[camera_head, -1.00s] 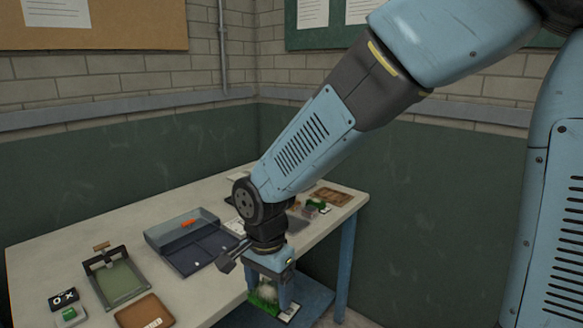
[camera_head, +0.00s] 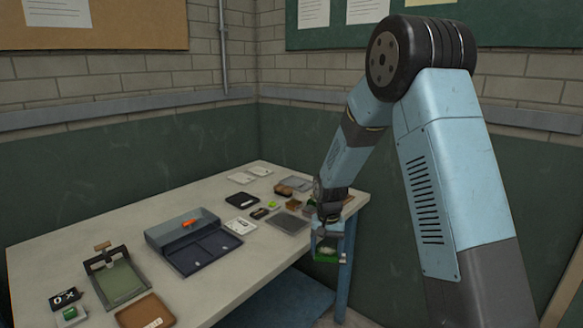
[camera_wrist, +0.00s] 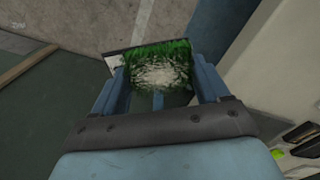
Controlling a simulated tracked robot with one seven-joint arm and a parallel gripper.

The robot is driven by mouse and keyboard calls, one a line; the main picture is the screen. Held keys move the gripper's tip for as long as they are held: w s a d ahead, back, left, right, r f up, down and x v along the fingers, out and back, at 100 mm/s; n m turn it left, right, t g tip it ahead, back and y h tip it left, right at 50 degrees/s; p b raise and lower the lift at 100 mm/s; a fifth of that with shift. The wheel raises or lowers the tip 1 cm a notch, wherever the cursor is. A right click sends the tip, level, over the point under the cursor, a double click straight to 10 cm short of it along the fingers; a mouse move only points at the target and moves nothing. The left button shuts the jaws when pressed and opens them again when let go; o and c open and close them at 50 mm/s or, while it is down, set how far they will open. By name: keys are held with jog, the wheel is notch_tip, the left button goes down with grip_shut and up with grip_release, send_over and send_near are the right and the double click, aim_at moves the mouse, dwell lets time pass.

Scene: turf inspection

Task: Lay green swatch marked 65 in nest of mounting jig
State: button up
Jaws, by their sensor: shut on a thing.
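My gripper (camera_head: 328,246) is shut on a grass-green swatch (camera_head: 326,258) beyond the right front edge of the table. In the wrist view the swatch (camera_wrist: 158,68) sits between the two blue fingers. It has a pale, bare-looking patch in its middle and a white label strip at its left end; its number cannot be read. What looks like the mounting jig (camera_head: 96,267), a dark frame with a wooden handle and a flat grey-green bed, stands at the left of the table, far from my gripper. Its bed looks empty.
A brown board (camera_head: 145,312), a black-and-white tile (camera_head: 63,299) and a small green block (camera_head: 70,314) lie near the jig. Several small items crowd the table's far right.

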jog(key=w+d+f+n, duration=0.1)
jog(key=w+d+f, duration=0.2)
jog(key=d, duration=0.3)
jog(key=w+d+f+n, duration=0.1)
jog(key=w+d+f, duration=0.3)
jog(key=d, duration=0.2)
jog(key=s+f, duration=0.6)
jog(key=f, duration=0.1)
jog(key=shift+s+d, duration=0.2)
jog(key=shift+d, duration=0.05)
